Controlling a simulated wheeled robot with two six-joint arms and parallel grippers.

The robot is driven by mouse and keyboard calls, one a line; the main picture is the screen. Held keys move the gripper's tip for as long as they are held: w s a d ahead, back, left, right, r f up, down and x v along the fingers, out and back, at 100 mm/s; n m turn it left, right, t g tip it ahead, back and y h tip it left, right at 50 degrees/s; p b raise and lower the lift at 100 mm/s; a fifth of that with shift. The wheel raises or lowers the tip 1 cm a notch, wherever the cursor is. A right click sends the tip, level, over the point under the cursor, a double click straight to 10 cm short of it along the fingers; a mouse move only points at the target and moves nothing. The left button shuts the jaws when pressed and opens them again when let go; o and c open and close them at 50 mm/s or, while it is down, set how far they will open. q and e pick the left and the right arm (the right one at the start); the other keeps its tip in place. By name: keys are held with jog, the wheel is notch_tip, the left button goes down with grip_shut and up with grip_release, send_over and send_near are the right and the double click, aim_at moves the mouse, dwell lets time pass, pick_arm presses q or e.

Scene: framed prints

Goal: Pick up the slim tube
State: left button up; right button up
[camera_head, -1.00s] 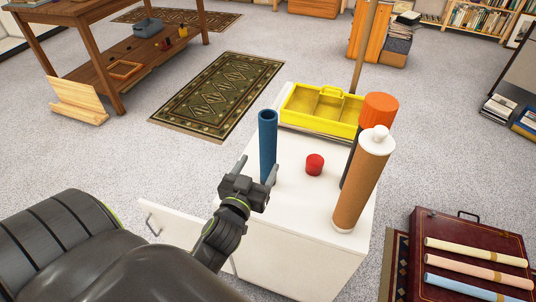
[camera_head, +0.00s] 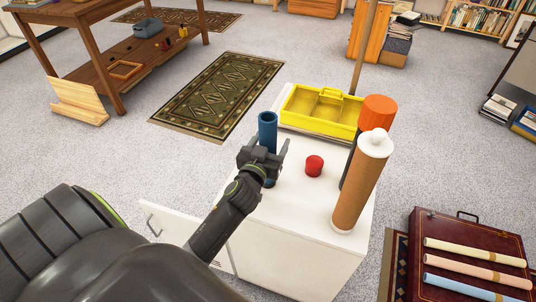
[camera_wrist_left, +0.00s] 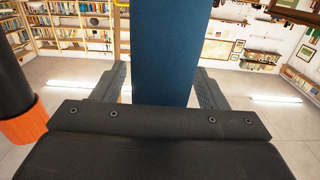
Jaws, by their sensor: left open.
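The slim tube is a blue, open-topped tube (camera_head: 267,130) standing upright on the white cabinet (camera_head: 311,205). My left gripper (camera_head: 265,148) is open, with one finger on each side of the tube and its body hiding much of the tube's lower part in the head view. In the left wrist view the blue tube (camera_wrist_left: 165,50) fills the space between the open fingers (camera_wrist_left: 160,88); I cannot tell whether they touch it. My right gripper is not in view.
A red cap (camera_head: 314,166) lies right of the blue tube. A brown tube with a white cap (camera_head: 358,185) and a dark tube with an orange cap (camera_head: 378,110) stand farther right. A yellow tray (camera_head: 318,113) sits behind. A cabinet door (camera_head: 180,232) hangs open.

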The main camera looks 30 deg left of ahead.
pick_arm(q)
jog(key=c, duration=1.2)
jog(key=shift+r, duration=0.15)
